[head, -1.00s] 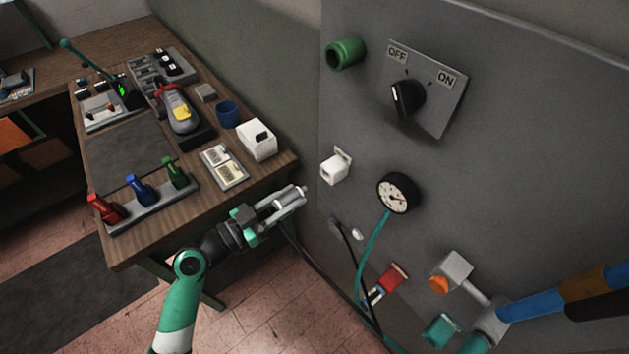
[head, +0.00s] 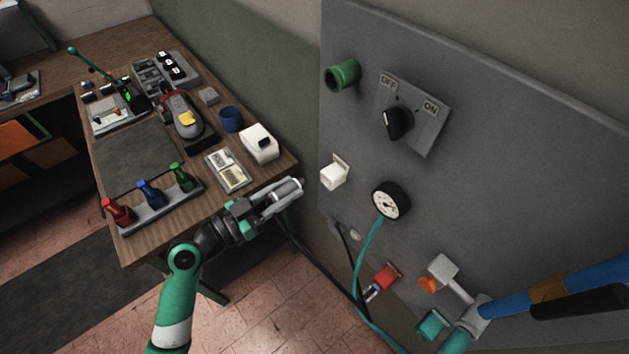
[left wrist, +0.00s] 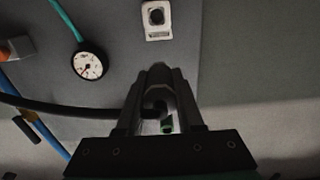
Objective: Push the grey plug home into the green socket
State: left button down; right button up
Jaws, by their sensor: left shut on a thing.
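The green socket (head: 342,75) is a short open tube that sticks out from the grey panel, high on its left side. My left gripper (head: 292,187) is shut on the grey plug (head: 284,188), a light grey cylinder between its fingers. It holds the plug in the air in front of the table's corner, below the socket and apart from the panel. A black cable hangs from the gripper. In the left wrist view the fingers (left wrist: 158,75) hide much of the plug, and a small green patch shows between them. My right gripper is out of view.
The wooden table (head: 245,202) at the left holds bottles, a blue cup and tools.

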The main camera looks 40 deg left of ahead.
aim_at(285, 187)
pick_arm(q)
notch_tip(285, 187, up, 22)
jog(key=p, duration=1.7)
jog(key=shift+f, duration=0.15)
jog(key=shift+w, duration=0.1)
jog(key=shift+w+d, duration=0.15)
jog(key=shift+w, duration=1.05)
jog(key=shift+w+d, duration=0.15)
jog(key=shift+w, duration=1.05)
jog(key=shift+w+d+b, duration=0.15)
jog(key=shift+w+b, duration=0.25)
jog(key=shift+w, duration=1)
jog(key=shift+c, duration=2.3)
grip_release()
